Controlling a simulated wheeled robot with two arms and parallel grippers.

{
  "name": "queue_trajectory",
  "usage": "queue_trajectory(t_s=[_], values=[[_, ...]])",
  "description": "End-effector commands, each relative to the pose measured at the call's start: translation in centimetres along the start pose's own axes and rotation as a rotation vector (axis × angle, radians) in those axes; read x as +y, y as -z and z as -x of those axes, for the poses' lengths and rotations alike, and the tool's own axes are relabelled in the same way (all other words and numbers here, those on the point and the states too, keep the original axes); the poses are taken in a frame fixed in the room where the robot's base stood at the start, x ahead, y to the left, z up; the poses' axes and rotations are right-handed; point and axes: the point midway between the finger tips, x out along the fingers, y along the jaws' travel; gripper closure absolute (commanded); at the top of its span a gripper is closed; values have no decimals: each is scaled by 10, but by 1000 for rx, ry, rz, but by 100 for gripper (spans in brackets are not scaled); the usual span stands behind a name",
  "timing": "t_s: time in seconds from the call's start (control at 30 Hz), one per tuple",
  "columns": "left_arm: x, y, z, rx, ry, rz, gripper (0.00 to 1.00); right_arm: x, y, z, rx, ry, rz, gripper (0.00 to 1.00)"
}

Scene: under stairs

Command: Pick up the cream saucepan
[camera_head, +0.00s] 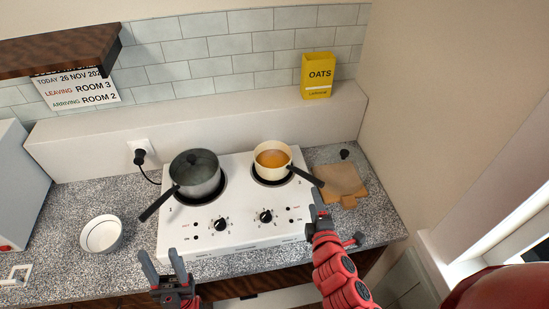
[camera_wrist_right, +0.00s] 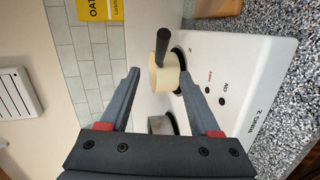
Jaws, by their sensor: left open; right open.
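The cream saucepan (camera_head: 272,155) holds an orange liquid and stands upright on the right ring of the white hob. Its dark handle (camera_head: 306,175) points to the lower right. In the right wrist view the cream saucepan (camera_wrist_right: 160,76) shows ahead between the fingers, with its handle upward in the picture. My right gripper (camera_head: 333,221) is open and empty, in front and to the right of the handle, apart from it. It also shows in the right wrist view (camera_wrist_right: 159,74). My left gripper (camera_head: 163,258) is open and empty near the counter's front edge.
A grey saucepan (camera_head: 196,177) stands on the left ring of the hob (camera_head: 239,219), its handle pointing lower left. A white bowl (camera_head: 101,235) is left of the hob. A brown board or cloth (camera_head: 341,181) lies right of it. A wall closes the right side.

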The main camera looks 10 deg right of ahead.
Motion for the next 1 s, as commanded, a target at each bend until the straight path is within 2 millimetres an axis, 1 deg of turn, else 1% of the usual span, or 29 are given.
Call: queue_trajectory(t_s=[0.03, 0.1, 0.4, 0.6, 0.63, 0.67, 0.8, 1.0], values=[[1, -2, 13, -1, 0, 0, 50, -6, 0, -8, 1, -4, 2, 37], [1, -4, 26, -1, 0, 0, 50, -6, 0, -20, 1, -9, 2, 37], [4, -14, 80, -1, 0, 0, 50, -8, 0, -68, 2, -9, -1, 37], [6, -19, 112, 0, 0, 0, 50, -7, 0, -97, 2, -7, -2, 37], [5, -17, 100, -2, 0, 0, 50, 1, 2, -99, 4, -4, -4, 37], [5, -16, 97, -1, 0, 0, 50, 2, 3, -102, 6, -3, -4, 37], [5, -16, 94, 0, 0, 0, 50, 0, 1, -113, 2, 0, -3, 37], [4, -15, 90, 0, 0, 0, 50, 1, 3, -122, 5, -2, -3, 37]])
